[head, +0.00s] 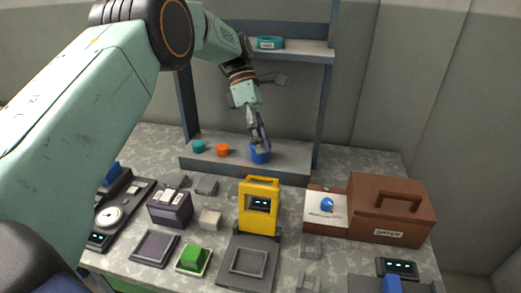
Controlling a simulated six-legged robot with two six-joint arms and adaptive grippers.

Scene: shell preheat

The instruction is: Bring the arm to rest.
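My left arm comes in from the left and reaches to the back of the table. Its gripper (259,140) points down at a blue round piece (261,156) on the low grey shelf (295,163). The fingertips are at or just above the top of the blue piece. They are small here, and I cannot tell whether they are closed on it. My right gripper is not in view.
Teal (198,146) and orange (222,150) pieces stand left on the low shelf. A teal ring-shaped item (270,43) sits on the upper shelf. A yellow device (259,205), a brown box (391,211), a purple box (170,207) and a green block (193,258) crowd the table.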

